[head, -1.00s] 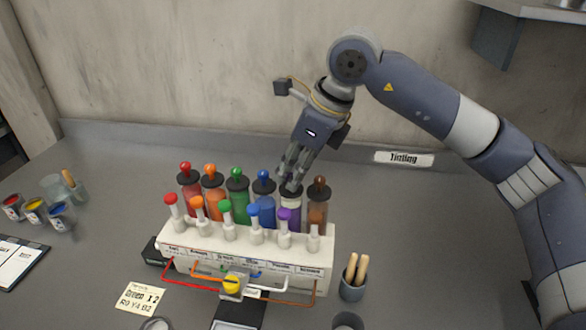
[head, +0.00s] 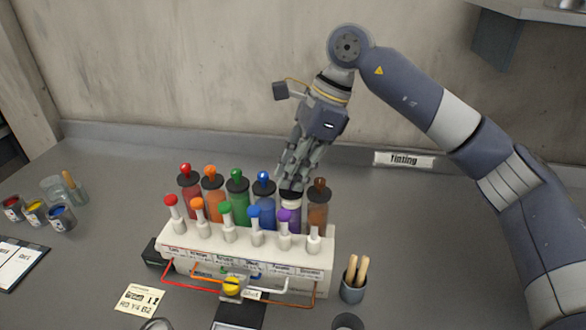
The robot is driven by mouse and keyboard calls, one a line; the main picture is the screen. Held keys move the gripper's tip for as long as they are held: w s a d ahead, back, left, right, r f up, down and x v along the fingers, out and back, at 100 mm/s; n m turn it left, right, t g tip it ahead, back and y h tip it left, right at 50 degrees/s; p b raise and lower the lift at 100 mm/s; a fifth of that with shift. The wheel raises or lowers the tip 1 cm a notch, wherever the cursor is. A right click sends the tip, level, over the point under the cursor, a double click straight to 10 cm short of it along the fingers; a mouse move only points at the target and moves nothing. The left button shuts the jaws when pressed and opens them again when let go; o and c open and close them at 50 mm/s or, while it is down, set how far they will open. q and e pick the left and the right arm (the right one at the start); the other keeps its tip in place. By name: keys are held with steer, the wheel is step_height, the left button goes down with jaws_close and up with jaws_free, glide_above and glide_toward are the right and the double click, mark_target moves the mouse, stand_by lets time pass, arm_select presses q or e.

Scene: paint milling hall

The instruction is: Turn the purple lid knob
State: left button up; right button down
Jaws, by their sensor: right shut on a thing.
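The purple canister (head: 293,207) stands in the back row of the tinting rack, between the blue and brown canisters. My right gripper (head: 289,186) points down at its top from behind, shut on the lid knob. The fingers hide the knob and most of the lid. A separate purple-topped plunger (head: 285,215) stands in the front row, just in front of the canister. My left gripper is not in view.
The white rack (head: 220,250) carries several coloured canisters and plungers close together. The brown canister (head: 318,208) stands close on the right. A cup with wooden sticks (head: 353,285) is at the rack's right. The counter behind is clear.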

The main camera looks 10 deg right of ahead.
steer(key=shift+n+g, duration=0.5)
steer(key=shift+n, duration=0.8)
steer(key=shift+p, duration=0.3)
steer(key=c, duration=1.5)
jaws_free()
steer(key=shift+w, duration=0.1)
steer(key=v, duration=1.2)
